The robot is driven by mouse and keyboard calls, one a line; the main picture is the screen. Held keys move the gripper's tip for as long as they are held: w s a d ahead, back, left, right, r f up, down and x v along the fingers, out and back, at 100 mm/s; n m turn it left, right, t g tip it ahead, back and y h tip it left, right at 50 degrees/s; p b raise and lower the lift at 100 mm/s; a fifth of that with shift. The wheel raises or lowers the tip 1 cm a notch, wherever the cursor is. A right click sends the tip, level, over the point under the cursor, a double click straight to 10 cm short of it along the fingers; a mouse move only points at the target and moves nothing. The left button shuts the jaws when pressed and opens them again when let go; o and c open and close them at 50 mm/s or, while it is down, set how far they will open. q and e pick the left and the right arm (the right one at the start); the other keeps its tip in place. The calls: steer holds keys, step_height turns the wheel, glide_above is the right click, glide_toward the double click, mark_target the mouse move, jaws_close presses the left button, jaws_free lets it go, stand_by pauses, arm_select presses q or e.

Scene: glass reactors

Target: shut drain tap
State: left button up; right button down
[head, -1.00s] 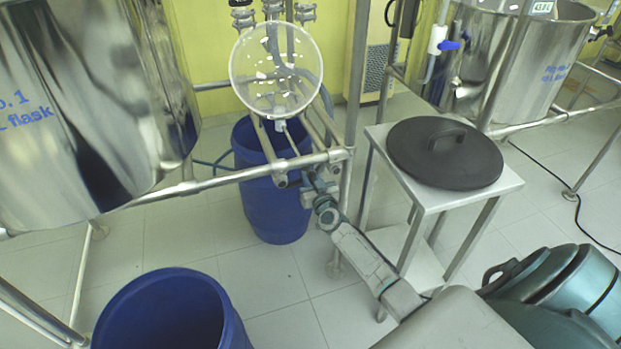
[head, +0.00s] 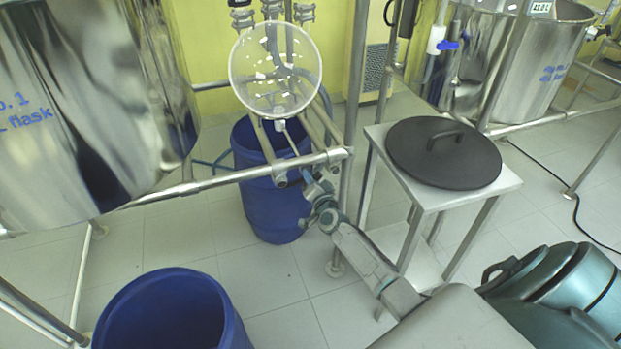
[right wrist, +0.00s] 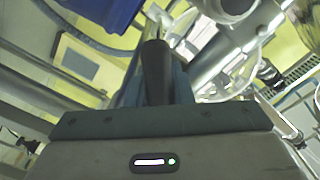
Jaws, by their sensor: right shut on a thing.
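The round glass flask (head: 274,72) hangs in the metal frame, with a thin outlet stem (head: 283,128) below it. My right gripper (head: 309,178) is low beside the front rail's corner, in front of the blue drum. In the right wrist view a dark handle (right wrist: 156,72) stands up between the jaws, and the gripper is shut on it. It looks like the drain tap's handle. The tap's body and the fingertips' contact are too small or hidden in the head view. I cannot tell the tap's angle. My left gripper is not in view.
A metal rail (head: 235,178) and an upright post (head: 352,120) are close to my right gripper. A blue drum (head: 268,205) stands behind it, an open blue drum (head: 165,310) at the front. A small table (head: 440,196) with a black lid (head: 443,155) stands to the right.

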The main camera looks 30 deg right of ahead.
steer(key=m, duration=0.2)
steer(key=shift+f+m, duration=0.1)
steer(key=shift+m, duration=0.3)
steer(key=m, duration=0.2)
steer(key=shift+f+m+b, duration=0.1)
steer(key=shift+m+b, duration=0.2)
steer(key=shift+m, duration=1.5)
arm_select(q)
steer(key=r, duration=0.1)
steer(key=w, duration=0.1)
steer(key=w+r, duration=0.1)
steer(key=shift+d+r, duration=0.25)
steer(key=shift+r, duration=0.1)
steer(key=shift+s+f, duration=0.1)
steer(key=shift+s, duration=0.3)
